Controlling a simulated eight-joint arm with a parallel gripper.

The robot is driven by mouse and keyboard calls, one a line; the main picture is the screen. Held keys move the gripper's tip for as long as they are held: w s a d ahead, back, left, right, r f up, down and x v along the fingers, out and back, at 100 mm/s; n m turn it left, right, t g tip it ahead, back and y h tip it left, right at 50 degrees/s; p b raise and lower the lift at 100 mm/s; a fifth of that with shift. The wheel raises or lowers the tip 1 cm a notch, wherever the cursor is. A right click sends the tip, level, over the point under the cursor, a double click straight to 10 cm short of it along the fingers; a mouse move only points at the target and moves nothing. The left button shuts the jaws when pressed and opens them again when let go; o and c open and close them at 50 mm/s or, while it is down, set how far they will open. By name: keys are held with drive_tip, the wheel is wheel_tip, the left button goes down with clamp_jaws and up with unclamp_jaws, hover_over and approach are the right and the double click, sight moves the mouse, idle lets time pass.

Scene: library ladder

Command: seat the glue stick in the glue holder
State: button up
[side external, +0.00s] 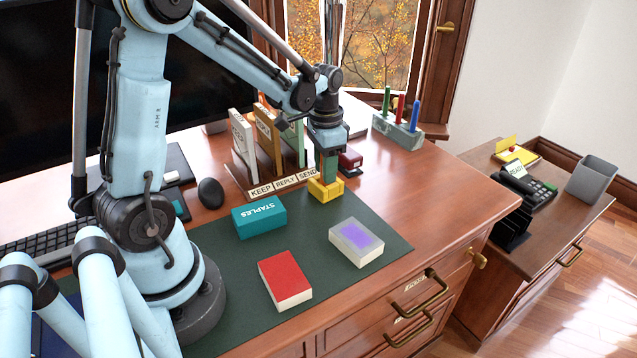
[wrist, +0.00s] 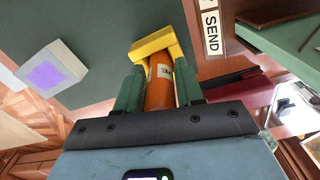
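The yellow glue holder (side external: 326,190) sits at the back edge of the green mat, in front of the KEEP, REPLY, SEND strip. My gripper (side external: 329,168) points down right above it, its green fingers hiding the glue stick in the side view. In the wrist view my gripper (wrist: 160,85) is shut on the orange glue stick (wrist: 160,86), a finger on each side. The yellow holder (wrist: 152,44) lies at the stick's far end. Its wall hides that end, so I cannot tell how deep the stick is in.
A teal STAPLES box (side external: 259,216), a red-topped block (side external: 285,280) and a grey block with a purple top (side external: 356,242) are on the mat. Upright file dividers (side external: 268,140) stand close behind the holder, and a small dark red item (side external: 350,162) is behind right.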

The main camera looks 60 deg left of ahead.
drive_tip(key=shift+o, duration=1)
drive_tip(key=shift+r, duration=0.15)
wheel_tip(320, 180, up, 11)
drive_tip(key=shift+r, duration=0.15)
drive_tip(key=shift+d+r, duration=0.1)
drive_tip(key=shift+r, duration=0.25)
drive_tip(key=s+d+f+n+t, duration=0.2)
drive_tip(key=s+d+t, duration=0.5)
drive_tip(key=d, duration=0.4)
drive_tip(key=shift+s+d+f, duration=0.2)
drive_tip(key=shift+d+f, duration=0.15)
drive_tip(key=shift+f, duration=0.15)
